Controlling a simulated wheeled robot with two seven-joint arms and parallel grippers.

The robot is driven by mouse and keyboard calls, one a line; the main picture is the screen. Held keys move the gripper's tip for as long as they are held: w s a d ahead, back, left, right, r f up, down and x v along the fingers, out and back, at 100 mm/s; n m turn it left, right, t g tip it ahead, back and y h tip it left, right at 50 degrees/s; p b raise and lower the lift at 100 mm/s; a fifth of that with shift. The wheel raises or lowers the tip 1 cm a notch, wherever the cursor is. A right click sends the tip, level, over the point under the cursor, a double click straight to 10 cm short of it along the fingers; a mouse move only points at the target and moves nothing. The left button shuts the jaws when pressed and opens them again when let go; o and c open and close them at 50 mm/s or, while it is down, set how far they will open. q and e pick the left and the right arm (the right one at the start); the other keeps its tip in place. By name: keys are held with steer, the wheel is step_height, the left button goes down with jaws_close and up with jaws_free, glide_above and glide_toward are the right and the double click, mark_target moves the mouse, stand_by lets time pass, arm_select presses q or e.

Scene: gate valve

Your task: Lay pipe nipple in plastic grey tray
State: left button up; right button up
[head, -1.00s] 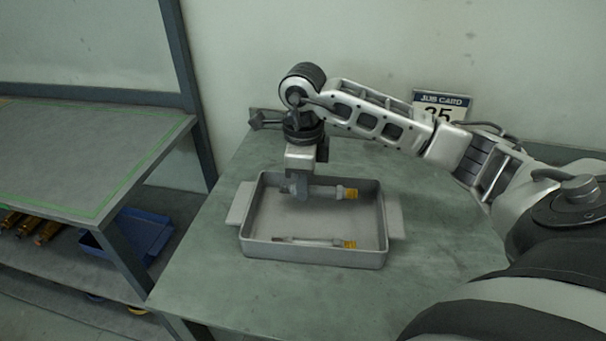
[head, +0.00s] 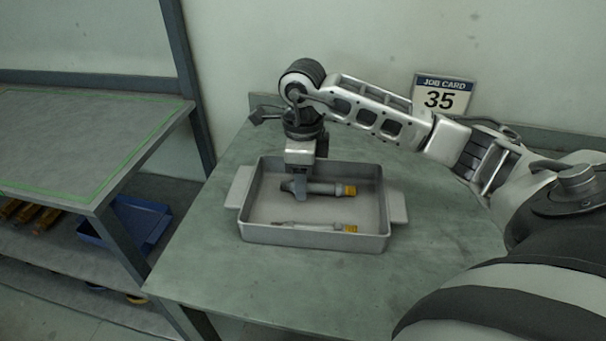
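The grey tray (head: 315,237) stands on the green-grey table, with a flat handle at each side. My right gripper (head: 301,193) points down into it from above, its fingers around the left part of a grey pipe nipple (head: 327,188) with a yellow end. The nipple lies level in the rear half of the tray, at or very close to the floor; I cannot tell if it touches. The fingers look closed on it, partly hidden by the gripper body. A second, thinner grey piece with a yellow end (head: 349,228) lies near the tray's front wall. My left gripper is out of view.
A job card reading 35 (head: 440,97) stands at the back of the table (head: 250,277). A workbench (head: 75,150) with a green outline is at the left. A blue bin (head: 130,228) and several yellow-brown parts sit on its lower shelf.

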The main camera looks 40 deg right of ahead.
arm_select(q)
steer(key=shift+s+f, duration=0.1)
arm_select(e)
steer(key=shift+r, duration=0.3)
step_height(320, 180, up, 7)
steer(key=shift+f, duration=0.1)
arm_select(q)
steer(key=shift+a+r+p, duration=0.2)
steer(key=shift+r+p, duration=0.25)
steer(key=shift+p, duration=0.45)
arm_select(e)
step_height(320, 180, up, 9)
steer(key=shift+f, duration=0.2)
steer(key=shift+s, duration=0.1)
